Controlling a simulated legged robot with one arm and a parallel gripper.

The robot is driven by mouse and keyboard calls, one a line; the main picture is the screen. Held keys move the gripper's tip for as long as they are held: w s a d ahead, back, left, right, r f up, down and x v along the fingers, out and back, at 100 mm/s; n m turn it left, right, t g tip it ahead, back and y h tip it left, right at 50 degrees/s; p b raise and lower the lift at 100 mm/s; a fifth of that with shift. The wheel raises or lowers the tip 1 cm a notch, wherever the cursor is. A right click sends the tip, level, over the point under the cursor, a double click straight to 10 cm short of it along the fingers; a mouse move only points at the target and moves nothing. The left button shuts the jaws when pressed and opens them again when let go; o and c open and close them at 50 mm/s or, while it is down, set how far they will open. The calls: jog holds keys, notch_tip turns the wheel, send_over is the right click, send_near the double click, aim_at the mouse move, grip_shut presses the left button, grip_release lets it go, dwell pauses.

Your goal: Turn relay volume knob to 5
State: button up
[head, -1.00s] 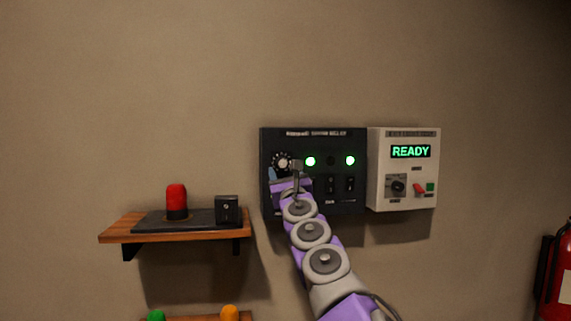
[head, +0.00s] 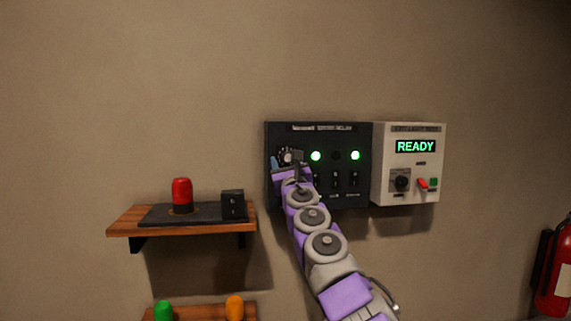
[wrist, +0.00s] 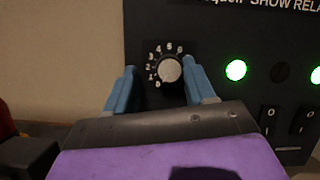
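The relay volume knob (wrist: 170,70) is a round pale-faced dial with a printed number scale on the black relay panel (wrist: 220,40). In the head view the knob (head: 287,156) is at the panel's upper left, partly covered by my arm. My gripper (wrist: 160,85) has two blue fingers, spread apart on the left and right of the knob. The right finger is close to the knob's edge; I cannot tell whether it touches. The left finger has a visible gap. The knob's pointer is too small to read. The panel shows in the head view too (head: 345,130).
Two green lights (head: 316,156) glow right of the knob, with rocker switches (head: 338,180) below. A white box (head: 408,170) reading READY adjoins the panel on the right. A wooden shelf (head: 120,228) with a red lamp (head: 181,193) is at left. A fire extinguisher (head: 553,275) hangs far right.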

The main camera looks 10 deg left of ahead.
jog(key=shift+d, duration=0.65)
jog(key=c, duration=0.4)
jog(key=shift+a, duration=0.15)
jog(key=c, duration=0.5)
jog(key=shift+r, duration=0.1)
jog(key=shift+m, duration=0.5)
